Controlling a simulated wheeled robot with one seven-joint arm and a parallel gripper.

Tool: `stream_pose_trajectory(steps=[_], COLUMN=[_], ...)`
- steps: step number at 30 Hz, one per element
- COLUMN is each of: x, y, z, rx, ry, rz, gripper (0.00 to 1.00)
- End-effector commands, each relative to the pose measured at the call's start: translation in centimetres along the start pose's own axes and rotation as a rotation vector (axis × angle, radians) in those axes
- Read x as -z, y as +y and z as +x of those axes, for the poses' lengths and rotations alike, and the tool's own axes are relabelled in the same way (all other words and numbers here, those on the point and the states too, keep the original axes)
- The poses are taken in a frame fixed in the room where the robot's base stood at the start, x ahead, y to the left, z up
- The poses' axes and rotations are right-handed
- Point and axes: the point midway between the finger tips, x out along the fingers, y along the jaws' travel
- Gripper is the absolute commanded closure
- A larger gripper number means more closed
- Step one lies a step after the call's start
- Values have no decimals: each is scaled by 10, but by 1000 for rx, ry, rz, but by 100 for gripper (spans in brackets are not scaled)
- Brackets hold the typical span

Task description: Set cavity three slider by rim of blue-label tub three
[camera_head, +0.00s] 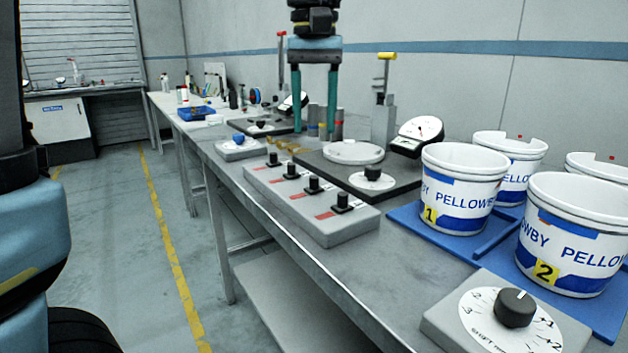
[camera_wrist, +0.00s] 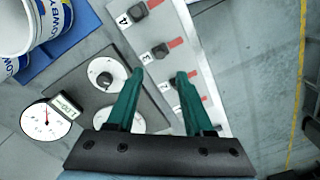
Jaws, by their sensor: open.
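The grey slider block (camera_head: 330,228) has a row of black knobs beside red marks. In the wrist view, printed digits identify the cavity three slider (camera_wrist: 160,50) and the four slider (camera_wrist: 139,11); in the head view the three slider is the second-nearest knob (camera_head: 313,185). White tubs with blue labels stand at the right: tub one (camera_head: 463,190) and tub two (camera_head: 570,255) show yellow number tags. Two tubs behind, one left (camera_head: 512,150) and one right (camera_head: 600,168), have hidden numbers, so I cannot tell which is three. My gripper (camera_head: 315,132) is open and empty, above the bench.
A dark plate (camera_head: 400,186) with a white disc and dial knob lies between block and tubs. A round gauge (camera_head: 421,130) stands behind it. Blue trays (camera_head: 420,225) hold the tubs. A shift dial box (camera_head: 450,325) sits at the front. The aisle at left is clear.

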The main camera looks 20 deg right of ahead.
Motion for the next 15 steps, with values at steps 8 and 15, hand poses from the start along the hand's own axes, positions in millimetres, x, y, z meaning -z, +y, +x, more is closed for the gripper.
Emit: stream_pose_trajectory(steps=[8, 15], x=[-1, -1], y=[-1, 0], z=[52, 86], rx=[2, 0], ry=[-4, -2], rz=[0, 1], gripper=[48, 48])
